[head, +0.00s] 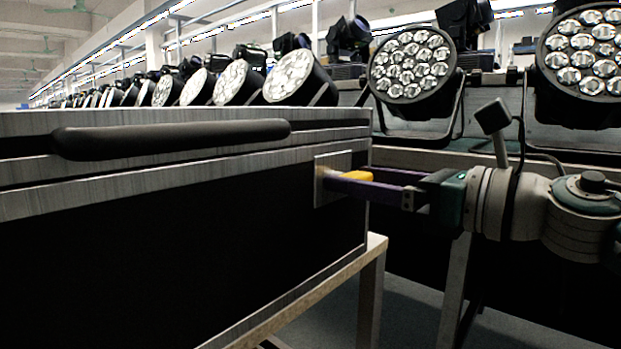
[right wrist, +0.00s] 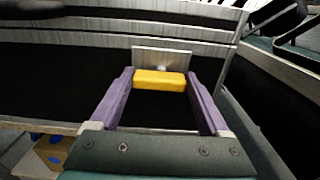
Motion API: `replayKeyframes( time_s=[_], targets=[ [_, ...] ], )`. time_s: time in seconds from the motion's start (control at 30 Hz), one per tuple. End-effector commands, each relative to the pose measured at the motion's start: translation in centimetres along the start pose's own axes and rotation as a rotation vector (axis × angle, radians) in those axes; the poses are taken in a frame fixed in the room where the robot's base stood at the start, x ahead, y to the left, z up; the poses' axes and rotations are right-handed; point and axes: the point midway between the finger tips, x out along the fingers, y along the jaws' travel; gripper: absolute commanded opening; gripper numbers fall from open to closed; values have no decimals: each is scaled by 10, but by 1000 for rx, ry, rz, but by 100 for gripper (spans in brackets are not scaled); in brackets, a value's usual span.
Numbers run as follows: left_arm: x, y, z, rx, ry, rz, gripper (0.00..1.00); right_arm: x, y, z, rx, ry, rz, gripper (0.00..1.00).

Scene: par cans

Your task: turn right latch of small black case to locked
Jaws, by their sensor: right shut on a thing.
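The small black case (head: 150,250) with brushed metal edging fills the left of the head view. Its right latch (head: 357,176) is a yellow bar on a square metal plate (head: 333,162) near the case's right end. In the right wrist view the latch (right wrist: 160,85) lies level across, in front of the plate (right wrist: 162,56). My right gripper (head: 352,181) reaches in from the right, its purple fingers at either end of the yellow bar. It is shut on the latch. The fingers partly hide the latch in the head view. My left gripper is not in view.
A black handle (head: 170,138) runs along the case front. The case rests on a light wooden table (head: 372,262). Round stage lights (head: 410,65) stand in rows behind. Below the table in the right wrist view is a cardboard box (right wrist: 52,152).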

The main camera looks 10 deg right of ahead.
Motion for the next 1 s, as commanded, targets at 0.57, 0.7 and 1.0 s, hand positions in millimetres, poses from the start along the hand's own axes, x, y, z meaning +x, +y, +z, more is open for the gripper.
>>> replayKeyframes(
  time_s=[0.57, 0.7, 1.0],
  targets=[
    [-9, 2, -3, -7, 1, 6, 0, 0, -1, 2, 126, 1, 0, 24],
    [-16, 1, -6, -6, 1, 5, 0, 0, -1, 2, 237, 1, -1, 24],
    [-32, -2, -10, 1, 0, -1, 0, 0, -2, 2, 519, 2, -1, 24]
  ],
)
